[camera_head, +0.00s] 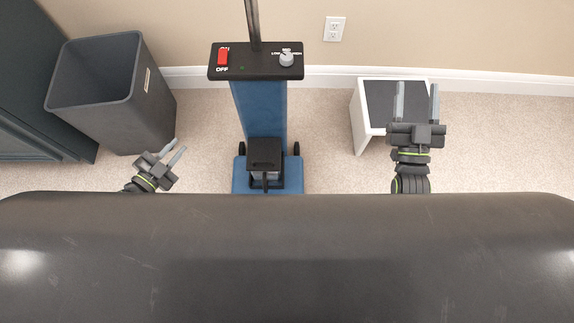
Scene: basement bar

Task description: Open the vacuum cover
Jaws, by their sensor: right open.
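The vacuum (259,108) stands upright in the middle of the head view. It has a blue body, a black top panel with a red ON/OFF switch (223,57) and a grey knob (286,59), and a dark pole rising from it. A black cover (265,151) with a handle sits low on its blue base and looks closed. My left gripper (176,149) is left of the base, apart from it, with its fingers spread and empty. The base's near edge is hidden by my body.
A dark grey bin (112,92) stands at the left beside a dark cabinet (40,75). Carpet between the vacuum and both grippers is clear.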

